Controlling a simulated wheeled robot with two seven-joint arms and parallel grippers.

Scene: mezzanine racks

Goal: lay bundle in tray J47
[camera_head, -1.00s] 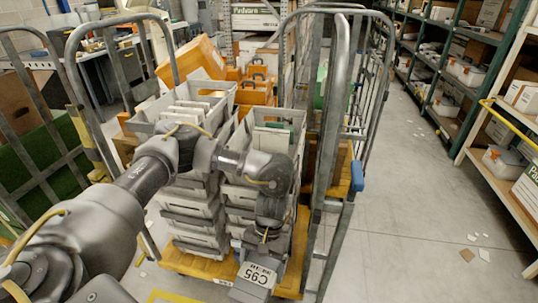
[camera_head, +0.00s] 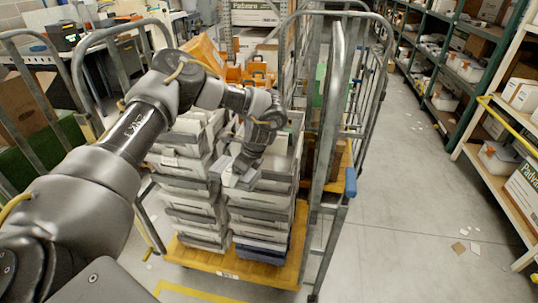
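My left gripper (camera_head: 238,177) hangs in front of the right-hand stack of grey trays (camera_head: 265,212), its fingers pointing down. Pale surfaces show around its tips, and I cannot tell whether it is open or holds anything. A second stack of grey trays (camera_head: 195,213) stands just left. My arm covers much of the upper parts of both stacks. No label J47 can be read, so I cannot tell which tray it is. I cannot make out a bundle for sure. My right gripper is not in view.
The stacks stand on a yellow-orange base (camera_head: 205,262) between tall metal cage frames (camera_head: 330,130). Orange boxes (camera_head: 257,77) are behind. Shelving (camera_head: 465,65) lines the right side. The aisle floor (camera_head: 400,210) is mostly clear, with a few paper scraps.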

